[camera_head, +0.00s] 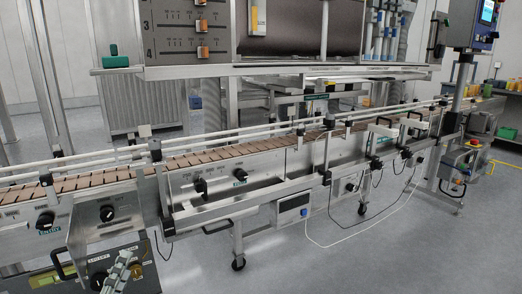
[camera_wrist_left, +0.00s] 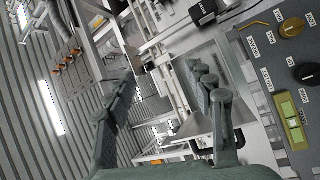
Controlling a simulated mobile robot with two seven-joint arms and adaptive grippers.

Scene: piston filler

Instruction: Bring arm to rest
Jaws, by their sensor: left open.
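My left gripper (camera_head: 121,272) shows at the lower left of the head view, in front of the control panel with knobs (camera_head: 98,280). In the left wrist view my left gripper (camera_wrist_left: 165,82) has its grey fingers spread apart, with nothing between them. The panel (camera_wrist_left: 292,75) with a yellow knob, a black knob and a green display fills the right side of that view. No gap or contact between the gripper and the panel can be judged. My right gripper is in neither view.
A slatted conveyor (camera_head: 225,155) with side rails runs across the head view. The filler machine with orange sliders (camera_head: 202,26) stands above and behind it. A control box with a screen (camera_head: 487,14) is at the upper right. Grey floor (camera_head: 400,255) is clear in front, apart from cables.

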